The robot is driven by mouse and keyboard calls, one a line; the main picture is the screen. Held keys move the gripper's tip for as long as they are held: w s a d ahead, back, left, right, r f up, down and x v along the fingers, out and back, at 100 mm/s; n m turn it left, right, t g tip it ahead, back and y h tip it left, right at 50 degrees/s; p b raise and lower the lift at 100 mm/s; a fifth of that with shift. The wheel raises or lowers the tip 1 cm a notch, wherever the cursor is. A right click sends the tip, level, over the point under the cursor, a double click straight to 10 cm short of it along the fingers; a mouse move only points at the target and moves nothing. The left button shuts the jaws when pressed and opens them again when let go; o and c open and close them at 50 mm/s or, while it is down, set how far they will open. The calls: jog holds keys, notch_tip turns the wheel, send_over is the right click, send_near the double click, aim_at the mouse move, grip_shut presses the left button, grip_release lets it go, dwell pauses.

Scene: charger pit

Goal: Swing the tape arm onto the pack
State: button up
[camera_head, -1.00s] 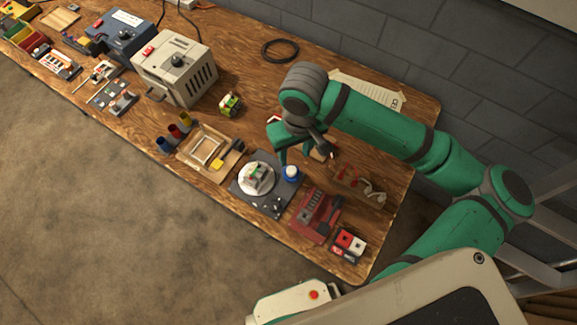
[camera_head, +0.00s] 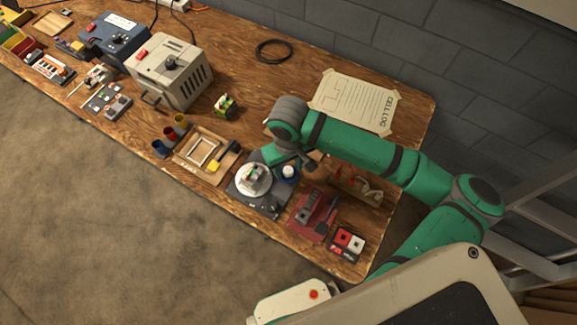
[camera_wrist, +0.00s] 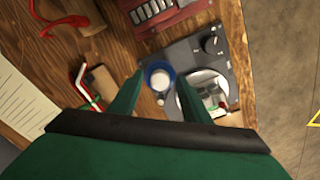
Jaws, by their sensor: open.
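A dark plate (camera_head: 243,192) near the bench's front edge carries a white disc (camera_head: 243,187) with a small white-and-green pack (camera_head: 252,174) on it. In the wrist view the plate (camera_wrist: 185,52), disc (camera_wrist: 186,97) and pack (camera_wrist: 211,97) are to the right. A blue-rimmed white round part (camera_head: 288,171) sits beside the disc; it also shows in the wrist view (camera_wrist: 160,78). I cannot make out a separate tape arm. My gripper (camera_wrist: 158,84) is open, its two green fingers on either side of the round part; contact cannot be told.
A wooden rack with red hooks (camera_head: 358,186) stands behind the red tool. Bare bench lies near the cable coil (camera_head: 274,50).

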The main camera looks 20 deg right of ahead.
jog(key=shift+f, duration=0.1)
jog(key=c, duration=1)
jog(key=shift+c, duration=0.2)
jog(key=shift+n, duration=0.4)
jog(key=n, duration=0.5)
jog(key=shift+n, duration=0.4)
jog(key=n, duration=0.5)
jog(key=shift+w, duration=0.1)
jog(key=shift+n, duration=0.3)
jog(key=o, duration=1)
